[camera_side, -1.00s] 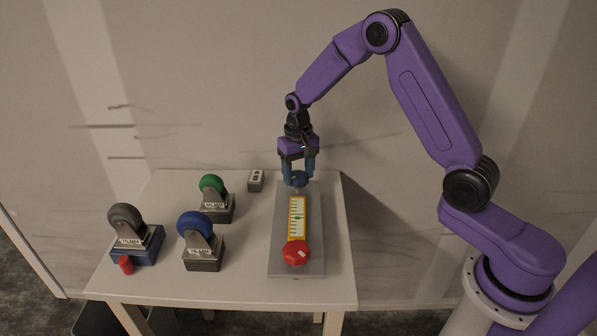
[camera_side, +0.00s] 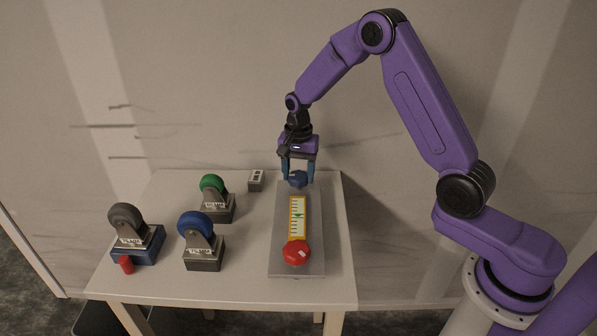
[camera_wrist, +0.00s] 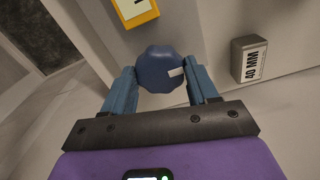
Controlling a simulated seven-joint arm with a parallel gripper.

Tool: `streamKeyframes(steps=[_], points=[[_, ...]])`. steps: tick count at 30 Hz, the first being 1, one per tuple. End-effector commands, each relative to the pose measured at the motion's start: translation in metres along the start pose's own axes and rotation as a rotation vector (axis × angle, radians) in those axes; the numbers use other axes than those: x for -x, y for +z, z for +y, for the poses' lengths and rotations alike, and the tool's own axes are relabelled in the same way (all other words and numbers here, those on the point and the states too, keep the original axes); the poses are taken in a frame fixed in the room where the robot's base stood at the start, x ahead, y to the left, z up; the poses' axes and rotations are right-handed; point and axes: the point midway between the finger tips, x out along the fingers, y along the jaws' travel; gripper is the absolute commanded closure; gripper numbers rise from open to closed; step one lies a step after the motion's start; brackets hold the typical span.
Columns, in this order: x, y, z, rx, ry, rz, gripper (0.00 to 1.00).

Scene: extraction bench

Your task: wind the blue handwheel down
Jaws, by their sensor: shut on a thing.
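The blue handwheel (camera_side: 298,180) is a lobed knob at the far end of a grey plate (camera_side: 312,262) on the table. In the wrist view, the blue handwheel (camera_wrist: 160,70) has a white mark on its right side. My gripper (camera_side: 298,178) has a finger on each side of the wheel and is shut on it; the fingers also flank it in the wrist view (camera_wrist: 160,80). A yellow-framed scale (camera_side: 297,230) with a green pointer lies between the handwheel and a red lobed knob (camera_side: 296,252) at the near end.
Left of the plate stand caster-like wheels on blocks: grey (camera_side: 127,217), blue (camera_side: 195,224) and green (camera_side: 212,184). A small red cylinder (camera_side: 126,265) stands by the grey one. A small labelled grey box (camera_side: 256,180) is near the back edge, close to my gripper.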

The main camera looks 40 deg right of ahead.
Motion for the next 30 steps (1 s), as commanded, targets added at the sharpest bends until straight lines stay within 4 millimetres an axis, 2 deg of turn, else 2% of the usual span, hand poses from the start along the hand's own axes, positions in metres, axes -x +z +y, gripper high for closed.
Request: streamKeyframes(steps=[16,17,18,19,30], points=[[0.0010,-0.0005,-0.0007,-0.028,-0.003,0.001,0.72],[0.0010,-0.0006,-0.0007,-0.027,-0.003,0.001,0.32],[0.0009,-0.0006,-0.0007,-0.027,-0.003,0.001,0.19],[0.0008,-0.0006,-0.0006,-0.027,-0.003,0.001,0.16],[0.0050,-0.0005,-0.0006,-0.023,-0.002,0.001,0.16]])
